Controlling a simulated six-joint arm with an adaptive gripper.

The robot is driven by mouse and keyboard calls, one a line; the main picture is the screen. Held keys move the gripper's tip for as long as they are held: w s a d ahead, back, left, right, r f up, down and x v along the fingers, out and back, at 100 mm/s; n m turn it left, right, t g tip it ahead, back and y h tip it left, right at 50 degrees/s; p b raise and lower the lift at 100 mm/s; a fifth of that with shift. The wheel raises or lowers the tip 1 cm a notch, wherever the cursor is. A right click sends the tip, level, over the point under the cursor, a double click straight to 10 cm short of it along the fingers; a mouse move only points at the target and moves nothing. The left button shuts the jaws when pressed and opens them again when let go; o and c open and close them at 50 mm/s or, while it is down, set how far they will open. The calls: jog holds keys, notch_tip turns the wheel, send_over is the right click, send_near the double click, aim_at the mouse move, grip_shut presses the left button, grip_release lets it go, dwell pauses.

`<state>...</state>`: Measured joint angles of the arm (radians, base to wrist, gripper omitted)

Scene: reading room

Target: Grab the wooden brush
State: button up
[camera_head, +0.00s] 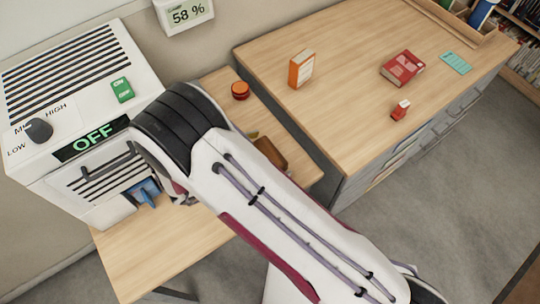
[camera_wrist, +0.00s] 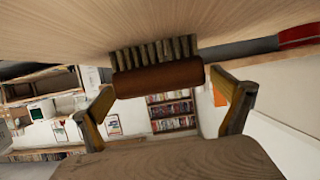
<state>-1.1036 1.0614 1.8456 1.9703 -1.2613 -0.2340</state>
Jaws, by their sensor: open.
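The wooden brush (camera_wrist: 158,78) is in the upper middle of the wrist view. Its brown back hangs below a row of pale bristles, which point up to the wooden surface in this upside-down picture. My gripper (camera_wrist: 161,85) is open, with one finger to the left of the brush and one to the right. Gaps show between the fingers and the brush ends. In the head view my arm hides most of the gripper. A brown object (camera_head: 271,155) peeks out beside the arm on the small table and appears to be the brush.
A white machine (camera_head: 75,110) with an OFF display stands at the left, with a blue item (camera_head: 146,191) at its front. A round orange-red object (camera_head: 240,90) is on the small table (camera_head: 160,250). The larger desk (camera_head: 350,110) holds an orange box (camera_head: 301,69) and a red book (camera_head: 402,68).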

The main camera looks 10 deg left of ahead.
aim_at(270, 152)
dwell(0.3)
jog(key=c, duration=1.3)
jog(key=shift+o, duration=0.2)
jog(key=shift+r, duration=0.1)
jog(key=shift+r, duration=4.9)
